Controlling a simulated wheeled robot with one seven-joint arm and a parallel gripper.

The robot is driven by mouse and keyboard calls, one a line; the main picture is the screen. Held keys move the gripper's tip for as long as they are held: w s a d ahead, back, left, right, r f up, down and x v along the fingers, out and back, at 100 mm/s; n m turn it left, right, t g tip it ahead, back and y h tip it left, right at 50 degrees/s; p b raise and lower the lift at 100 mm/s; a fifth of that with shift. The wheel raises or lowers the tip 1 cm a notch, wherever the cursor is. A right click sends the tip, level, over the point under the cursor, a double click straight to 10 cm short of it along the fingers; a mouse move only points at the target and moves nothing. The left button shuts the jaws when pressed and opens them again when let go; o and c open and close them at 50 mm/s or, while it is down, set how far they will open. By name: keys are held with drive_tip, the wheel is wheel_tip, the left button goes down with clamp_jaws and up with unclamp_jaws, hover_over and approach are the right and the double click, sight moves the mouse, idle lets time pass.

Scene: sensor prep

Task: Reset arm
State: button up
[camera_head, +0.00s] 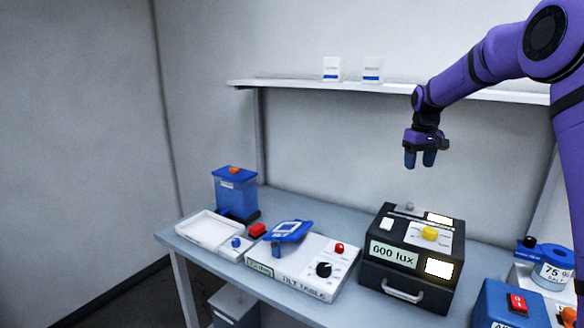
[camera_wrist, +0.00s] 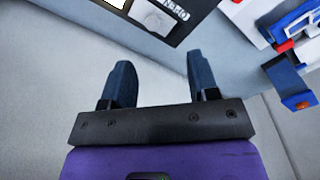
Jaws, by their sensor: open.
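My purple arm comes in from the upper right in the head view. My gripper (camera_head: 420,160) hangs pointing down in the air, above and behind the black lux box, with nothing between its fingers. In the wrist view my gripper (camera_wrist: 160,85) shows two dark blue fingers set wide apart, with bare grey surface between them. The gripper touches nothing that I can see.
The bench (camera_head: 345,222) holds a white tray (camera_head: 205,232), a blue container (camera_head: 236,192), a tilt table (camera_head: 300,262) with a blue device, and a black 600 lux box (camera_head: 410,258). Blue equipment (camera_head: 510,305) stands at right. A shelf (camera_head: 300,86) bears two small white boxes.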

drive_tip(key=s+a+r+t, duration=0.15)
drive_tip(key=s+r, duration=0.25)
drive_tip(key=s, duration=0.4)
drive_tip(key=s+a+r, duration=0.3)
drive_tip(key=s+r, duration=0.1)
drive_tip(key=s, duration=0.4)
drive_tip(key=s+a+r+t, duration=0.1)
drive_tip(key=s+a+r, duration=0.1)
drive_tip(key=s+r, duration=0.45)
drive_tip(key=s+a+f+m+t, duration=0.1)
drive_tip(key=s+f, duration=0.2)
drive_tip(key=s, duration=0.9)
drive_tip(key=s+a+f+m+t, duration=0.1)
drive_tip(key=s+f, duration=0.3)
drive_tip(key=s, duration=0.7)
drive_tip(key=shift+s+a, duration=0.3)
drive_tip(key=shift+s, duration=0.1)
drive_tip(key=shift+s+f, duration=0.1)
